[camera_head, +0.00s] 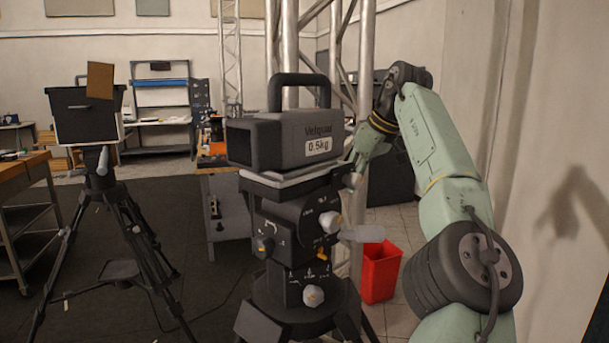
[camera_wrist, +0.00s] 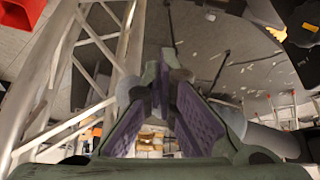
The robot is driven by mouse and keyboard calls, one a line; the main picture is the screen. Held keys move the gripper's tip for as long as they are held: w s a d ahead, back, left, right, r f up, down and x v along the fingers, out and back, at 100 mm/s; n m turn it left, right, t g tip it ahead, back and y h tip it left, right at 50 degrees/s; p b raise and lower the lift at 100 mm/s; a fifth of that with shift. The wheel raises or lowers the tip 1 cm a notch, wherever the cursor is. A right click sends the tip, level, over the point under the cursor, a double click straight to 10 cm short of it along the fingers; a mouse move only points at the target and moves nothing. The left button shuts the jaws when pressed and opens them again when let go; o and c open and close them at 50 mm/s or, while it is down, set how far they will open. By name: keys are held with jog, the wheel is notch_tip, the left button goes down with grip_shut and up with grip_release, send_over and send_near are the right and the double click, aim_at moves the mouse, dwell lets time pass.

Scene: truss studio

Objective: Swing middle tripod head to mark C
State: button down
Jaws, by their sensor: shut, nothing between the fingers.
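The middle tripod head (camera_head: 295,225) is dark grey, with a grey camera-shaped block (camera_head: 290,138) labelled 0.5kg on top. A pale handle (camera_head: 362,233) sticks out to its right. An orange lever (camera_head: 322,253) and a pale knob (camera_head: 313,295) sit lower down. Small white marks circle the base of the head; I cannot read a C. My gripper (camera_head: 350,177) is beside the head's right rear, partly hidden by the block. In the wrist view my gripper's purple-padded fingers (camera_wrist: 163,75) are shut and empty. A pale round part shows behind them; I cannot tell whether they touch it.
A metal truss (camera_head: 355,60) stands close behind the head and my gripper; it also fills the wrist view's left side (camera_wrist: 85,70). A red bin (camera_head: 381,272) stands on the floor at right. Another tripod (camera_head: 105,190) with a dark box is at left. A wall is at right.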

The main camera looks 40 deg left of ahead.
jog(key=shift+d, duration=0.1)
jog(key=shift+w+d, duration=0.15)
jog(key=shift+d, duration=0.5)
jog(key=shift+f, duration=0.1)
dwell(0.3)
